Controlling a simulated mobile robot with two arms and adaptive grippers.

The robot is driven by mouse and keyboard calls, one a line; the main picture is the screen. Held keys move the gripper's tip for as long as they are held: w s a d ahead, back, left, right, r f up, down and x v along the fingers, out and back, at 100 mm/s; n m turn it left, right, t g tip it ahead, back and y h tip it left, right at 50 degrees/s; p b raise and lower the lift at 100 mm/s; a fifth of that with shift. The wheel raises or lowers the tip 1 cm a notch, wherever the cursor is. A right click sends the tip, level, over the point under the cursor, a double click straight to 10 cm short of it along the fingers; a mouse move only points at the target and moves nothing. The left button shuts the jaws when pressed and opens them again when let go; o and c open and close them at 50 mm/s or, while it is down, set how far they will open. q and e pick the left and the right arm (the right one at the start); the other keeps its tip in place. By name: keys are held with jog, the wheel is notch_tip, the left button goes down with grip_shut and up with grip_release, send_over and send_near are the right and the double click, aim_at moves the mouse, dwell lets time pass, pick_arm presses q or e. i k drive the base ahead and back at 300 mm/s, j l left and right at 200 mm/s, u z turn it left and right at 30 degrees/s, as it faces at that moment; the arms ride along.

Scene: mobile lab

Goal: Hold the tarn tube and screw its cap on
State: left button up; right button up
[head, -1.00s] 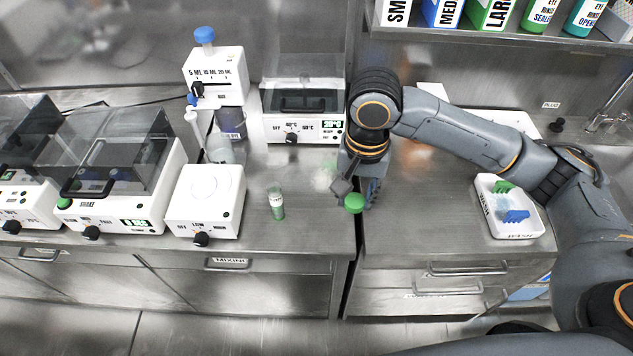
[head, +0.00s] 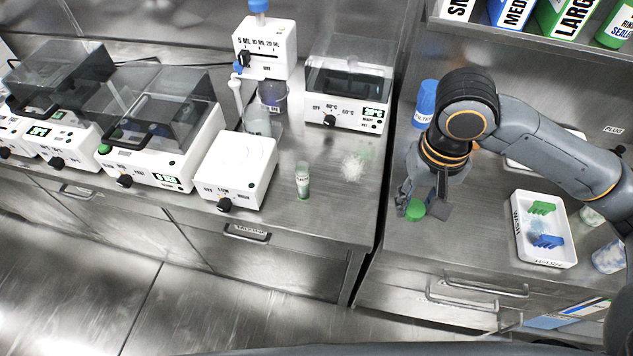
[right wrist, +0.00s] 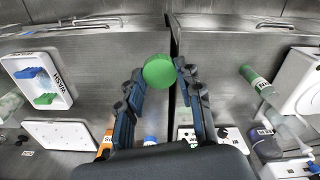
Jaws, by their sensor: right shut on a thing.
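The tube (head: 303,181), with green contents and a white label, stands upright and open-topped on the left bench in the head view. It also shows at the right in the right wrist view (right wrist: 261,85). My right gripper (head: 424,206) is shut on a round green cap (head: 415,210), near the front edge of the right bench, right of the tube and apart from it. In the right wrist view the cap (right wrist: 159,71) sits between the fingertips of my right gripper (right wrist: 160,79). My left gripper is not in view.
A white box with a dial (head: 236,168) stands left of the tube, and a heater box (head: 349,85) behind it. A white tray (head: 545,259) with green and blue items lies right of my gripper. A blue-capped bottle (head: 425,103) stands behind it. A narrow gap separates the benches.

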aim_at(302, 167)
jog(key=l, duration=0.95)
jog(key=i+l, duration=0.15)
jog(key=l, duration=0.75)
jog(key=u, duration=1.25)
